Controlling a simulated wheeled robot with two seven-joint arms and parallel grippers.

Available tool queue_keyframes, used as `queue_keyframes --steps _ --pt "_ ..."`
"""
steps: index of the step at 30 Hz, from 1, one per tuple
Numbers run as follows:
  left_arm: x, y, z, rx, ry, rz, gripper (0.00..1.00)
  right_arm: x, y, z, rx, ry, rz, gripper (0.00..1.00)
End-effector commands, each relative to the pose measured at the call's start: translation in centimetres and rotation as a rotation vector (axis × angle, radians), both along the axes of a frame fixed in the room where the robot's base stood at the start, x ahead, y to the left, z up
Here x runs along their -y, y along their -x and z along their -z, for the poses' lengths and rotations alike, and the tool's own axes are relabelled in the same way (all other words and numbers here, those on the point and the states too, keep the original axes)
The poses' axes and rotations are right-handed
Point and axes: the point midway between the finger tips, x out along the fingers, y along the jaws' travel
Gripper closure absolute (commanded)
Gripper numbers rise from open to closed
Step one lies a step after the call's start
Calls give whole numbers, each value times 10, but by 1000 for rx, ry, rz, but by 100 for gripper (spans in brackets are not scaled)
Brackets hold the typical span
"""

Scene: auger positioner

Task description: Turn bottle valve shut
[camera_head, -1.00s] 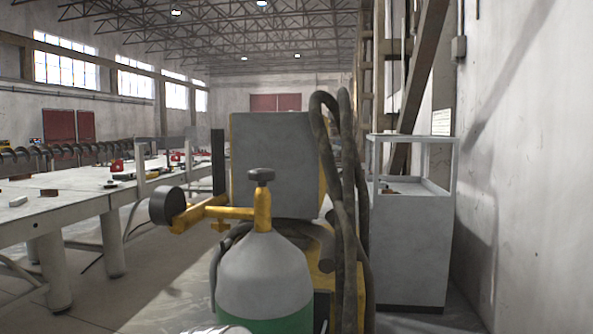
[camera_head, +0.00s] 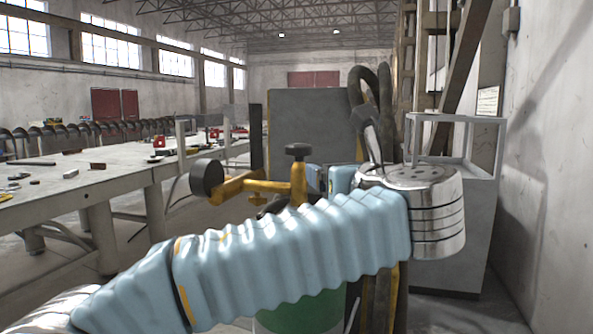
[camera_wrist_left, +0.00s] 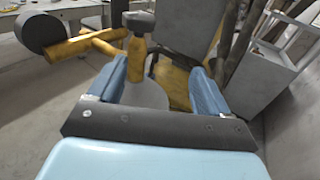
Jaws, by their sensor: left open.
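The bottle valve is a dark round knob (camera_head: 298,150) on top of a yellow valve body (camera_head: 298,180). It also shows in the left wrist view (camera_wrist_left: 139,20), above the yellow stem. A dark round gauge (camera_head: 207,178) sits on the yellow side arm to the left. The bottle is grey above and green below (camera_head: 300,312), mostly hidden behind my left arm. My left gripper (camera_wrist_left: 160,82) is open, its two blue fingers apart with the bottle's grey shoulder (camera_wrist_left: 146,95) showing between them. The knob lies beyond the fingertips and is not gripped. My right gripper is not in view.
A grey panel (camera_head: 308,125) and dark hoses (camera_head: 386,115) stand behind the bottle. A grey cabinet with an open frame (camera_head: 470,190) stands at the right near the wall. A long workbench (camera_head: 125,168) with tools runs along the left.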

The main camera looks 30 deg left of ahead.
Motion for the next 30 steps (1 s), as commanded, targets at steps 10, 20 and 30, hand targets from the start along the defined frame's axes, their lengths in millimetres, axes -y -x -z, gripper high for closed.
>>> queue_keyframes --steps 10,20,30 --pt "-38 8 -30 35 -34 -69 22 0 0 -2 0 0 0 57" --pt "-93 -44 -30 34 -34 -67 22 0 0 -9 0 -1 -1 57" --pt "-118 -67 -29 35 -33 -63 22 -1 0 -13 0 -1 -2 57"
